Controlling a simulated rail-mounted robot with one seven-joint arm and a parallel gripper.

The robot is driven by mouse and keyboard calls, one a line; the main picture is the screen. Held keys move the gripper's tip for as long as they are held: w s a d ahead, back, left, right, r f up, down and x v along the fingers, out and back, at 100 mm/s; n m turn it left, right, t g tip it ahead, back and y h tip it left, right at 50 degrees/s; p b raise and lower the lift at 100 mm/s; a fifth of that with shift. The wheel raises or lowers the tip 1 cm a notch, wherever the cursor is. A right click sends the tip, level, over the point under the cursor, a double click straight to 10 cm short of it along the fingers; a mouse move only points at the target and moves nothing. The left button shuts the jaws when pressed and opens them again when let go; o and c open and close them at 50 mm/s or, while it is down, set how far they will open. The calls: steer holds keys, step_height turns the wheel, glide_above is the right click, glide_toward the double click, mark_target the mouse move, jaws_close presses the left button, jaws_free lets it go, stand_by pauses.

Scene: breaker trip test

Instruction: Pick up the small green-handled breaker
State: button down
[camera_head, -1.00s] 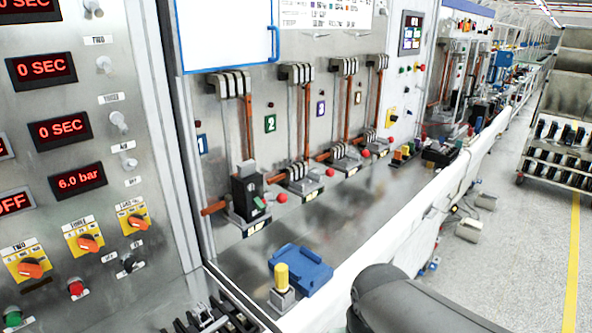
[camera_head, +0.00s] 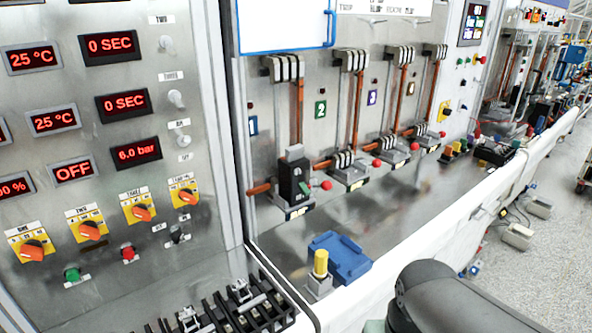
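A small black breaker (camera_head: 290,182) with a green handle (camera_head: 304,188) stands upright in the first test station, by the blue plate marked 1. A red knob (camera_head: 326,185) is just to its right. Copper bars touch or pass close behind it; I cannot tell which. A grey link of my arm shows at the lower right, well apart from the breaker. My gripper is out of the picture, so its state is hidden.
More stations with clamps (camera_head: 352,166) continue to the right. A blue block (camera_head: 340,258) and a yellow-topped post (camera_head: 320,264) stand on the bench in front. A black rack (camera_head: 235,312) lies at the bottom. A control panel (camera_head: 110,130) fills the left. Bare bench (camera_head: 375,210) lies right of the breaker.

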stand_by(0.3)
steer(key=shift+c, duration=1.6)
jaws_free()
